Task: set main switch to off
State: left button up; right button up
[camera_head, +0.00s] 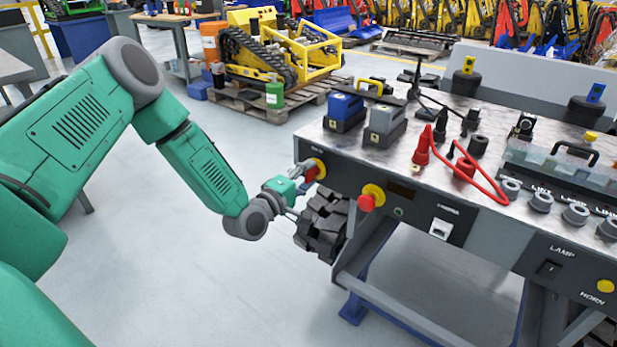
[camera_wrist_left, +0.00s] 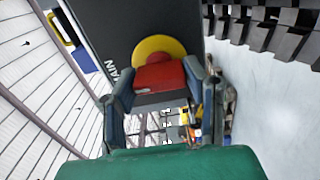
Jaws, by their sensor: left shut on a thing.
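The main switch is a red knob on a round yellow plate, on the dark front panel at the left end of the bench. In the head view the yellow plate (camera_head: 318,165) shows beside my gripper. In the left wrist view the red knob (camera_wrist_left: 160,75) sits between my fingers, with the yellow plate behind it and the label "MAIN" beside it. My left gripper (camera_head: 302,172) is shut on the red knob; it also shows in the left wrist view (camera_wrist_left: 158,95). The knob's exact turn angle is hard to tell. My right gripper is not in view.
A red push button (camera_head: 368,198) on a yellow base is right of the switch. A black rubber track (camera_head: 322,225) hangs just below my gripper. Blue and grey blocks (camera_head: 344,110) and red cables (camera_head: 462,165) lie on the bench top. The floor at left is clear.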

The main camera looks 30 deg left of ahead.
pick_arm(q)
jog(key=shift+s+a+f+n, duration=0.1)
jog(key=shift+a+f+n, duration=0.1)
jog(key=shift+f+n, duration=0.1)
jog(key=o, duration=1.1)
jog(key=shift+c, duration=0.2)
jog(key=shift+o, duration=0.4)
jog(key=shift+a+r, duration=0.1)
jog(key=shift+s, duration=0.2)
jog(key=s+a, duration=0.1)
jog(key=s, duration=1)
jog(key=shift+s, duration=0.2)
